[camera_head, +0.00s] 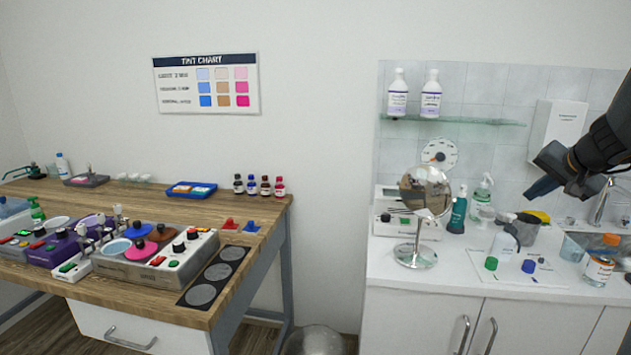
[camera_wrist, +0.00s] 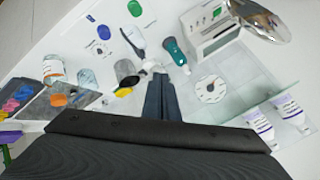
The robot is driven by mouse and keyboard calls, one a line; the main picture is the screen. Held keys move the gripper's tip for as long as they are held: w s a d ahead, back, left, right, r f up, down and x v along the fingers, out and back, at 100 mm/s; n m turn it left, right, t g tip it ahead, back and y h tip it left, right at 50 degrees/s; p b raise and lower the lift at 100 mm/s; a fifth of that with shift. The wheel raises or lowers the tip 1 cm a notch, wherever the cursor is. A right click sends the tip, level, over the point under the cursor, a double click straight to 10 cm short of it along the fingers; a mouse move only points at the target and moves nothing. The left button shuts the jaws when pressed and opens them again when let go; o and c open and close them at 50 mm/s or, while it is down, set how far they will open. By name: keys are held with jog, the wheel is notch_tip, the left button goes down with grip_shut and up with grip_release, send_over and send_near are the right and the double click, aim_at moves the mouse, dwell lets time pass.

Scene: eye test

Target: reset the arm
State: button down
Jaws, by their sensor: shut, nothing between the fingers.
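My gripper (camera_head: 541,187) enters from the right edge in the head view, held in the air above the white counter (camera_head: 440,275). Its fingers are shut with nothing between them. In the wrist view the closed fingers (camera_wrist: 161,80) show as a dark narrow pair at the middle, over the counter things. The gripper appears clear of the objects below it. Most of my arm is outside the head view.
A round mirror (camera_head: 425,190) on a stand, bottles and a cup (camera_head: 526,229) stand on the counter. A glass shelf (camera_head: 455,121) with two white bottles and a wall dispenser (camera_head: 558,132) are behind. A wooden workbench (camera_head: 120,205) with devices is at left, across a gap.

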jog(key=s+a+f+n+g+y, duration=0.15)
jog(key=a+f, duration=0.25)
jog(key=a, duration=0.4)
jog(key=s+a+f+n+g, duration=0.2)
jog(key=s+a+f, duration=0.1)
jog(key=a, duration=0.5)
jog(key=s+a+f+n+g+y, duration=0.15)
jog(key=a+f, duration=0.25)
jog(key=a, duration=0.4)
jog(key=s+a+f+n+g+h, duration=0.1)
jog(key=s+a+f+n, duration=0.1)
jog(key=s+a, duration=0.4)
jog(key=s+a+f+n+g, duration=0.2)
jog(key=s+a+f, duration=0.3)
jog(key=s, duration=0.6)
jog(key=shift+s+a+n+h, duration=0.35)
jog(key=shift+a+n, duration=0.35)
jog(key=shift+a, duration=0.55)
jog(key=shift+w, duration=0.1)
